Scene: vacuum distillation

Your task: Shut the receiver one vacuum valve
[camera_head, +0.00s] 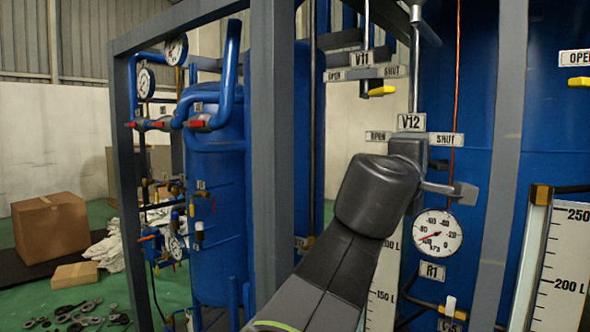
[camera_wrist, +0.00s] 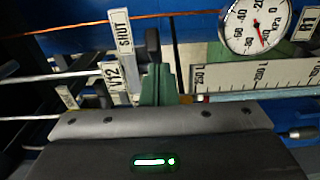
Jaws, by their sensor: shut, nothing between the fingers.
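The V12 plate (camera_head: 411,122) is above the R1 gauge (camera_head: 438,233), with an OPEN plate (camera_head: 378,136) to its left and a SHUT plate (camera_head: 445,139) to its right. The valve's handle is hidden or cannot be told apart from my gripper (camera_head: 464,193), so I cannot tell its position. My gripper is shut and empty, below the SHUT plate and above the gauge. In the wrist view, the fingers (camera_wrist: 153,43) show between the SHUT plate (camera_wrist: 123,40) and the gauge (camera_wrist: 255,25). Contact with the valve cannot be told.
Valve V11 (camera_head: 362,59), with a yellow-tipped handle (camera_head: 381,91), is above. A grey frame post (camera_head: 271,150) is left of my arm, and another post (camera_head: 503,170) is right of the gauge. A cardboard box (camera_head: 50,227) lies on the floor far left.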

